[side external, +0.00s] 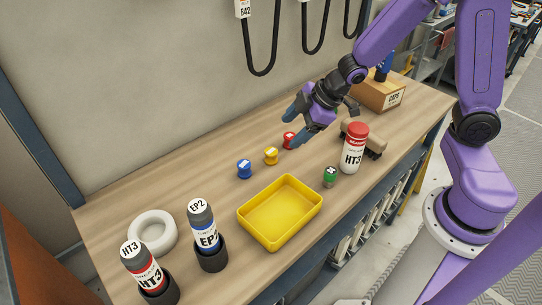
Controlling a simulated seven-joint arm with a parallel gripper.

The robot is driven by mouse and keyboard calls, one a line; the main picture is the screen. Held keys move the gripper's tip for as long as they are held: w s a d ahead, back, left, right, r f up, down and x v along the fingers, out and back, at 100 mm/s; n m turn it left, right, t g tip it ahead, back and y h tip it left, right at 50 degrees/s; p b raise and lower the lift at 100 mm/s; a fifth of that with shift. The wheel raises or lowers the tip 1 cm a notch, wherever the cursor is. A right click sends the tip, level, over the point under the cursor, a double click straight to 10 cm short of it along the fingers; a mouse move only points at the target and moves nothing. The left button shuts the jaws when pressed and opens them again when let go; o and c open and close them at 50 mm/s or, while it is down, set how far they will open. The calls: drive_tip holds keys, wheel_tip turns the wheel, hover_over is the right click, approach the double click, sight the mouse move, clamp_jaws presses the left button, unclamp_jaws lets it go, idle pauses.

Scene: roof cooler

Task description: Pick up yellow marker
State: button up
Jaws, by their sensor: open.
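The yellow marker (271,157) is a small, short piece with a pale top patch. It stands on the wooden bench between a blue marker (244,169) and a red marker (289,140). My gripper (294,127) is above the bench at the red marker's upper right, with its blue-grey fingers spread apart and nothing visible between them. The yellow marker is to the lower left of the fingers, apart from them. How high the fingers are above the bench is hard to tell.
A green marker (329,176) stands beside the white HT3 bottle (353,150). A yellow tray (280,240) is empty in front. EP2 (204,228) and HT3 (141,266) tubes stand in dark holders near a white ring (135,229). A cardboard box (379,95) is at the back right.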

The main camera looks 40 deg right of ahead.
sight(272, 151)
drive_tip(key=w+d+f+y, duration=0.1)
drive_tip(key=f+y, duration=0.1)
drive_tip(key=w+d+f+y, duration=0.1)
drive_tip(key=d+f+y, duration=0.1)
drive_tip(key=w+d+f+y, duration=0.1)
drive_tip(key=f+y, duration=0.1)
drive_tip(key=f, duration=0.1)
drive_tip(key=shift+w+d+n+g, duration=0.3)
drive_tip(key=shift+w+d+n, duration=0.05)
drive_tip(key=shift+w+n, duration=0.05)
drive_tip(key=shift+s+d+y, duration=0.35)
drive_tip(key=shift+y, duration=0.45)
drive_tip(key=shift+x, duration=3.7)
drive_tip(key=shift+a+r, duration=0.1)
drive_tip(key=shift+r, duration=0.1)
drive_tip(key=c, duration=1.1)
